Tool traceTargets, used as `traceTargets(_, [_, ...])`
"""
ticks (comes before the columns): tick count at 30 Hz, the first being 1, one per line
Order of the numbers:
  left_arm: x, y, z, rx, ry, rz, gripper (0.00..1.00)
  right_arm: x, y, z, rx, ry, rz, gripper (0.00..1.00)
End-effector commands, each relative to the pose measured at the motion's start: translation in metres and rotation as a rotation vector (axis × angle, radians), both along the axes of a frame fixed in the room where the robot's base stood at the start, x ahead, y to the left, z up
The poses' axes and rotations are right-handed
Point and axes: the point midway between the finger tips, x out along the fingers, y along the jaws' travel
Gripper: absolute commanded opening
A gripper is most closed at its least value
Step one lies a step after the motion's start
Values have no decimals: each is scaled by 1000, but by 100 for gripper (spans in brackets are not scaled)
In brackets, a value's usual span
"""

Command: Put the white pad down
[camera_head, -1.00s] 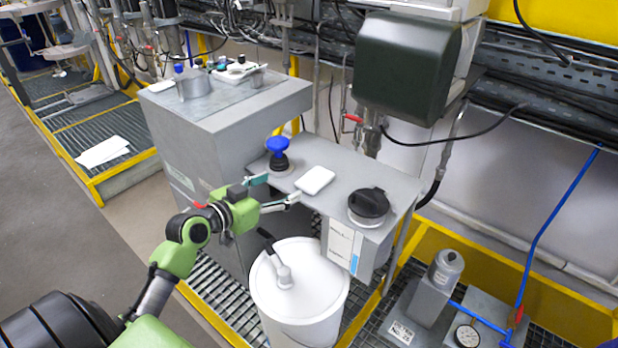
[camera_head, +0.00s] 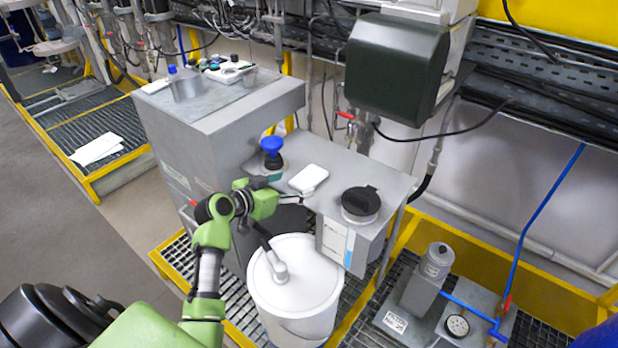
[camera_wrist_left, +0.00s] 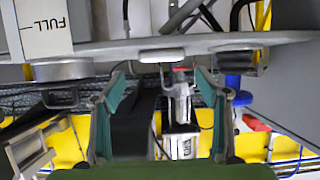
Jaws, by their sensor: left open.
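The white pad (camera_head: 309,178) lies flat on the grey shelf (camera_head: 330,196), between the blue-topped knob and the black round lid. It also shows edge-on at the shelf's edge in the left wrist view (camera_wrist_left: 162,55). My left gripper (camera_head: 279,187) is at the shelf's front edge, to the left of the pad. In the left wrist view its two teal-padded fingers (camera_wrist_left: 162,85) are spread wide, with the pad ahead of the gap and apart from them. Nothing is held. My right gripper is not in view.
A blue-topped knob (camera_head: 272,150) and a black round lid (camera_head: 360,202) stand on the shelf. A white drum (camera_head: 295,290) with a handled fitting stands below my left gripper. A taller grey cabinet (camera_head: 215,120) rises at the left.

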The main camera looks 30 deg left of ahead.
Motion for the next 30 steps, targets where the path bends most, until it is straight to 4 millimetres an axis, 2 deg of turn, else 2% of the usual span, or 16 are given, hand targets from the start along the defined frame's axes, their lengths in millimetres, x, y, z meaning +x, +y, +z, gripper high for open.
traceTargets(5, [9, -1, -4, -3, 0, 0, 68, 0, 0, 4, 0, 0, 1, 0])
traceTargets(15, [43, -2, -21, -2, -1, 1, 68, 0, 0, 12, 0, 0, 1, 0])
traceTargets(25, [48, -3, -25, 1, 0, 0, 68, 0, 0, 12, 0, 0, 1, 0])
traceTargets(26, [48, -3, -25, 1, 0, 0, 65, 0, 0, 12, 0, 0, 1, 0])
traceTargets(29, [48, -3, -25, 0, 1, 0, 40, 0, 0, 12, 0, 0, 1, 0])
traceTargets(30, [48, -3, -25, 0, 1, 0, 35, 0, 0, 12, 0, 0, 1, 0])
